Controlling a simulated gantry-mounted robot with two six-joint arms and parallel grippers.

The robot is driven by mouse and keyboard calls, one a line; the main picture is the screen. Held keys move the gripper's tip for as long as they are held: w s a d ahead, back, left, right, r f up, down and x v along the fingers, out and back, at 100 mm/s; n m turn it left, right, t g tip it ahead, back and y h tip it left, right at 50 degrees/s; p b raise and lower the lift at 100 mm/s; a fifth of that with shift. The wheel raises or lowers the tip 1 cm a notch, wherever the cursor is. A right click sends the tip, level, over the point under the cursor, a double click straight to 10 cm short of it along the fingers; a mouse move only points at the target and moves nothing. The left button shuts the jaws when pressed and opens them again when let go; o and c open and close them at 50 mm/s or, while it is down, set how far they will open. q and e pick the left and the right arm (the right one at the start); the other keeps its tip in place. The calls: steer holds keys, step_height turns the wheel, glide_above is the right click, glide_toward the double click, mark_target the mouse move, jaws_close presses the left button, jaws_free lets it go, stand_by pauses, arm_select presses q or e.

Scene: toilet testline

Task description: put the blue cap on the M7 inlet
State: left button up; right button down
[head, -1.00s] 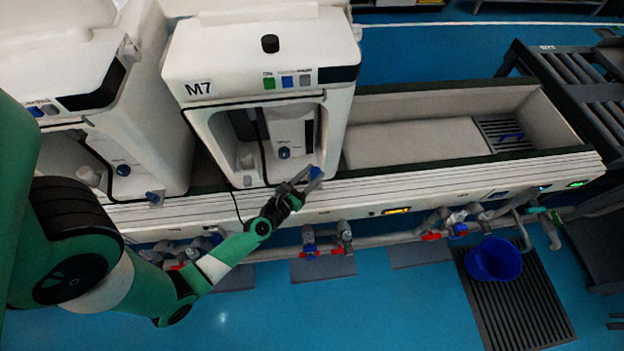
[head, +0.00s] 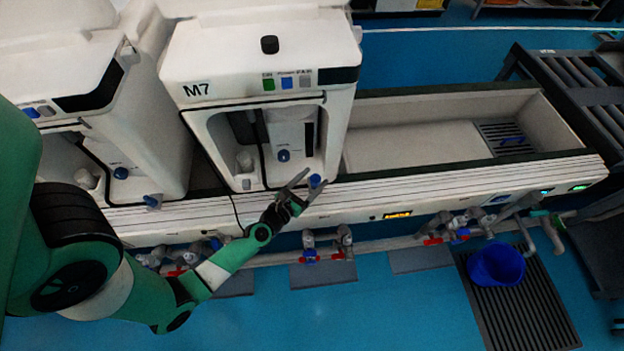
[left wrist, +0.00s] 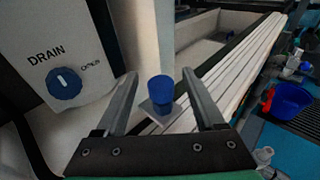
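The M7 machine (head: 262,72) stands at the upper middle of the head view, on the long bench. A small blue cap (head: 315,181) is upright at the machine's lower right front corner. In the left wrist view, the blue cap (left wrist: 161,88) sits on a pale square bracket (left wrist: 156,110), where the M7 inlet appears to be; the inlet itself is hidden under the cap. My left gripper (head: 314,179) is open. Its two fingers lie to either side of the cap, with visible gaps in the left wrist view. My right gripper is in neither view.
A blue DRAIN knob (left wrist: 64,83) is on M7's front panel, left of the fingers. A neighbouring machine (head: 110,130) stands to the left. Pipes with red and blue valves (head: 310,252) run below the bench. A blue bucket (head: 496,263) stands on a floor grate.

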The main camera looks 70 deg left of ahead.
arm_select(q)
steer(key=shift+r, duration=0.2)
steer(key=v, duration=1.2)
steer(key=shift+r+p, duration=0.35)
steer(key=shift+p, duration=0.05)
